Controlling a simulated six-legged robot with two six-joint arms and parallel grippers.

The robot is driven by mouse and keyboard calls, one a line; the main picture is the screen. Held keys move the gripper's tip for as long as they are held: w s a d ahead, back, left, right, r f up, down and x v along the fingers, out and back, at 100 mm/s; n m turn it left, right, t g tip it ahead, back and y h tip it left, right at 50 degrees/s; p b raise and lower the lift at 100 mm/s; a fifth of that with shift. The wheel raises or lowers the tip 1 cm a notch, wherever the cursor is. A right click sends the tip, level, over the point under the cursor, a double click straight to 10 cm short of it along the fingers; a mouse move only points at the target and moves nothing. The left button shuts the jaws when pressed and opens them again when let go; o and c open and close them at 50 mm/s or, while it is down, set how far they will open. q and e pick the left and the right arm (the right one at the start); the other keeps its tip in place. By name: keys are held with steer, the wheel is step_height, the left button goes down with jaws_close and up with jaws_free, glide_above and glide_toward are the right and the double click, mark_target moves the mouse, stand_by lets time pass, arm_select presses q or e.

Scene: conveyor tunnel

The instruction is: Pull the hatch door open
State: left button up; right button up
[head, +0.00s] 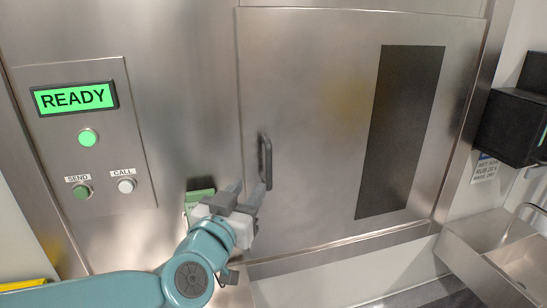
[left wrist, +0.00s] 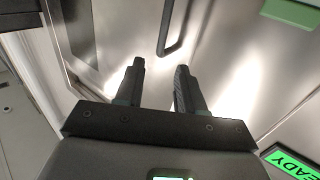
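The hatch door (head: 310,110) is a brushed steel panel with a dark window (head: 402,130); it appears shut, level with its frame. Its dark bar handle (head: 265,158) stands upright near the door's left edge. The handle also shows in the left wrist view (left wrist: 163,35), beyond the fingertips and roughly in line with the gap between them. My left gripper (head: 245,190) is open and empty, just below and left of the handle. Its two dark fingers (left wrist: 158,66) are apart, with nothing between them. Whether a fingertip touches the door cannot be told. My right gripper is not in view.
Left of the door is a control panel (head: 130,170) with a lit green READY display (head: 74,98) and buttons. A green-topped item (head: 200,196) on the wall is partly hidden behind my gripper. A steel sink (head: 505,255) and black box (head: 510,125) are at the right.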

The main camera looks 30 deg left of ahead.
mark_target(268, 160)
arm_select(q)
steer(key=x, duration=0.4)
steer(key=p+x, duration=0.1)
steer(key=x, duration=0.8)
steer(key=shift+s+a+p, duration=0.1)
steer(key=shift+a+p, duration=0.2)
steer(key=shift+p, duration=0.1)
steer(key=shift+w+f, duration=0.1)
steer(key=shift+w, duration=0.55)
steer(key=shift+s, duration=0.15)
steer(key=shift+s, duration=0.1)
steer(key=shift+c, duration=1)
steer(key=c, duration=0.5)
jaws_close()
